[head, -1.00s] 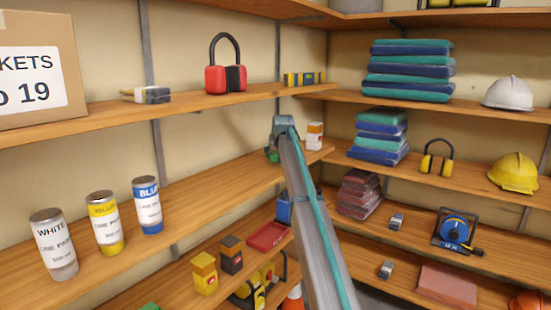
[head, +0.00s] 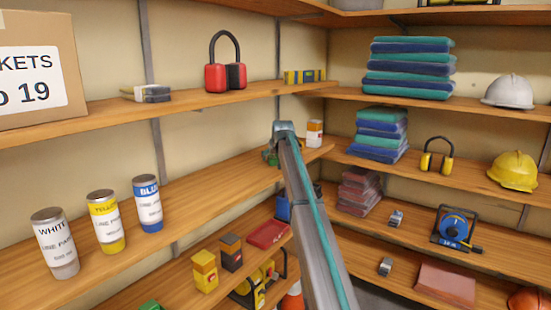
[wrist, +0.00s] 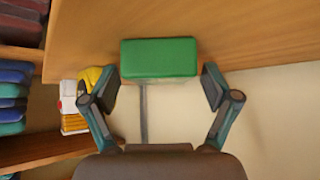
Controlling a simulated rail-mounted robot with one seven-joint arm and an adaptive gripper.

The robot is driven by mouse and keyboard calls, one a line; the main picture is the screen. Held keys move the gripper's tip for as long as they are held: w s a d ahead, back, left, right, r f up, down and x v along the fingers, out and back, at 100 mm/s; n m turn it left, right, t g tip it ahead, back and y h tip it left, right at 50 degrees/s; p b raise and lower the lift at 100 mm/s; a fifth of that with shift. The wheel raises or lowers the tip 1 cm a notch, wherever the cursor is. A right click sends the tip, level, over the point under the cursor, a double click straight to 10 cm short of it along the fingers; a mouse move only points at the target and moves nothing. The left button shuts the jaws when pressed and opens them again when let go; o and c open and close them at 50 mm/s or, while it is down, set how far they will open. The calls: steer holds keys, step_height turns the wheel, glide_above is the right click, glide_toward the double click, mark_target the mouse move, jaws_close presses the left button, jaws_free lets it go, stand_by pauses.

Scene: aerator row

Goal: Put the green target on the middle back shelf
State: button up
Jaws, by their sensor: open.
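The green target (wrist: 159,57), a box-shaped block, sits against the wooden shelf surface in the wrist view. My gripper (wrist: 160,88) is open, with one finger on each side of the block's near end. There seem to be gaps between the fingers and the block; contact is not visible. In the head view, a small piece of green (head: 270,158) shows beside the end of my arm at the right end of the middle left-wall shelf (head: 215,185). My arm hides most of it and the fingers there.
A white and orange box (head: 314,133) stands close to the right of my arm's end. Paint cans (head: 105,222) stand at the shelf's left, with bare shelf between them and my arm. The upper shelf (head: 200,100) overhangs, holding red ear defenders (head: 225,76).

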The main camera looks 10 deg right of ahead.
steer(key=shift+r, duration=0.15)
steer(key=b+v, duration=0.3)
steer(key=v, duration=0.9)
